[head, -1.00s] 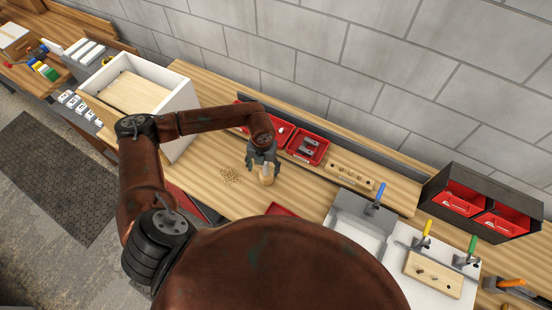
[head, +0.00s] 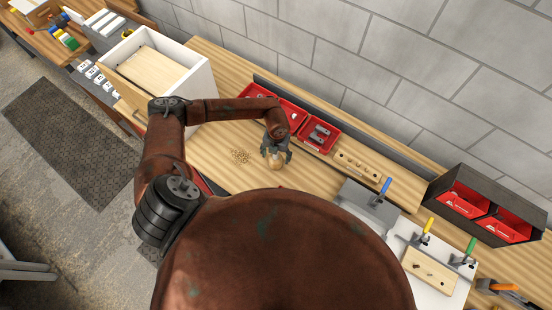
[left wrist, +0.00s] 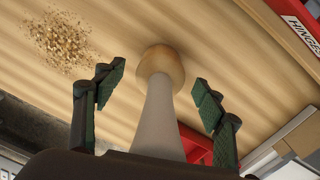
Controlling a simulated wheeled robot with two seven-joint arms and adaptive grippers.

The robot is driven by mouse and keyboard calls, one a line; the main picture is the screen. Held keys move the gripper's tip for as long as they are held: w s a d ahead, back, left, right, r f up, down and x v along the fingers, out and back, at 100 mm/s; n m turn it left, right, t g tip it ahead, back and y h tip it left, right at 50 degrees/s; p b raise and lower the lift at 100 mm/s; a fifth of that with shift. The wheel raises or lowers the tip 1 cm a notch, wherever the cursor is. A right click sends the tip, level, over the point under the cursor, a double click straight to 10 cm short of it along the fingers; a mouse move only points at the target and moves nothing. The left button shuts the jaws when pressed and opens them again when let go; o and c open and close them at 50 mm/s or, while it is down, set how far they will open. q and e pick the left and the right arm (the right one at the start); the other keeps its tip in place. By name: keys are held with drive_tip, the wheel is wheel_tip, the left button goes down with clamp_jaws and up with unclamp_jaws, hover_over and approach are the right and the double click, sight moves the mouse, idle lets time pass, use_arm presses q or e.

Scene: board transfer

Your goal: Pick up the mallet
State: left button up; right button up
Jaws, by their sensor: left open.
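The mallet (head: 275,163) stands on the wooden bench, tan and rounded at its lower end. In the left wrist view its round tan end (left wrist: 161,64) faces the bench and a pale tapering shaft (left wrist: 158,118) runs back toward my gripper palm. My left gripper (head: 276,152) is right over it. In the left wrist view the open fingers (left wrist: 157,84) stand on either side of the mallet, with visible gaps on both sides. The near end of the shaft is hidden by the gripper body. My right gripper does not show.
A pile of wood chips (head: 240,156) lies left of the mallet. Red bins (head: 318,134) and a peg block (head: 357,162) line the back of the bench. A white-walled box (head: 199,91) stands at the left; clamps and a holed board (head: 430,268) are at the right.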

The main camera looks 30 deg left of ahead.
use_arm(q)
drive_tip(key=shift+s, duration=0.15)
drive_tip(key=shift+c, duration=0.4)
drive_tip(key=shift+w, duration=0.3)
drive_tip(key=c, duration=0.3)
drive_tip(key=shift+s, duration=0.1)
drive_tip(key=c, duration=1.1)
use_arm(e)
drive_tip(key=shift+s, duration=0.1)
